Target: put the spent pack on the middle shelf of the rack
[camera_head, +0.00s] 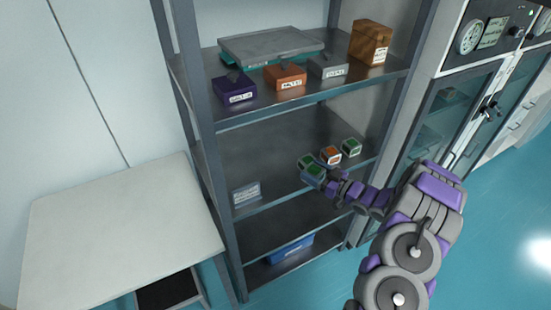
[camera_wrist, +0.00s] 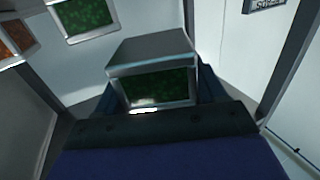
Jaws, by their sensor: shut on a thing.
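In the head view my gripper (camera_head: 318,176) is at the front of the middle shelf (camera_head: 285,172) of the rack (camera_head: 208,170). It is shut on a pack (camera_head: 309,164) with a green face. The wrist view shows this grey-cased pack (camera_wrist: 150,48) between the jaws, its green panel toward the camera. I cannot tell whether it touches the shelf. To its right in the head view are a pack with an orange face (camera_head: 331,154) and another with a green face (camera_head: 351,146). Nothing shown tells whether the held pack is spent.
The shelf above holds a purple box (camera_head: 234,91), an orange box (camera_head: 285,77), a grey box (camera_head: 328,67) and a brown box (camera_head: 369,41). A blue bin (camera_head: 291,249) sits low. A pale table (camera_head: 110,235) stands left.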

